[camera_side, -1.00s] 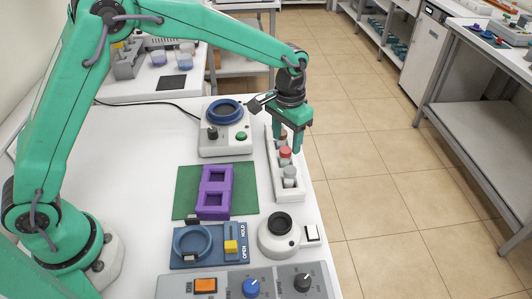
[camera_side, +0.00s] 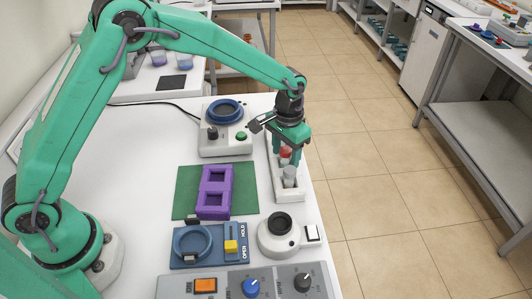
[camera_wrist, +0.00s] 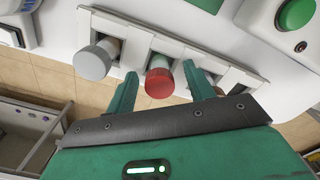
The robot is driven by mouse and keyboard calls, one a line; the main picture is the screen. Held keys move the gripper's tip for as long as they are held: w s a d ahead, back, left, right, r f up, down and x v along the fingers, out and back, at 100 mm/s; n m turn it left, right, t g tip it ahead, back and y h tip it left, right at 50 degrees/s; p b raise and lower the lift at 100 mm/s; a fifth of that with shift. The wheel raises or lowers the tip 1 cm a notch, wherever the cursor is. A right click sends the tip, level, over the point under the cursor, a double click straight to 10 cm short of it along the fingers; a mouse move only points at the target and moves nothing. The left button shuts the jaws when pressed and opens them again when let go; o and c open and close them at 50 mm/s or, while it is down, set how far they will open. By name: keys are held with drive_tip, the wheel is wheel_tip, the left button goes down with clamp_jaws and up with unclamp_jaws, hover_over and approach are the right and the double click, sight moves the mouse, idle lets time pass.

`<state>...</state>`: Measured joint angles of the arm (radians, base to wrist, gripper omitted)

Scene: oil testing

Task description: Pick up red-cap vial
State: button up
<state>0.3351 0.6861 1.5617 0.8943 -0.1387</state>
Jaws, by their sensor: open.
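The red-cap vial (camera_wrist: 159,83) stands in a slot of the white rack (camera_wrist: 138,41). Its red cap also shows in the side view (camera_side: 285,152), just below my gripper (camera_side: 291,152). In the wrist view my gripper (camera_wrist: 162,82) is open, with one green finger on each side of the red cap. Whether the fingers touch the vial cannot be told. A grey-cap vial (camera_wrist: 92,62) stands in the slot to the left; it also shows nearer the camera in the side view (camera_side: 290,173). The far end of the rack is partly hidden behind my gripper.
The rack lies along the table's right edge, with floor beyond. To its left are a white device with a blue ring (camera_side: 225,110), a purple two-well holder (camera_side: 214,192) on a green mat (camera_side: 187,190), and a round white device (camera_side: 279,235). The left table area is clear.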

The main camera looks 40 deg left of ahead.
sight(286, 149)
drive_tip(key=c, duration=1)
drive_tip(key=shift+r, duration=0.15)
drive_tip(key=shift+c, duration=0.2)
drive_tip(key=shift+r, duration=4.9)
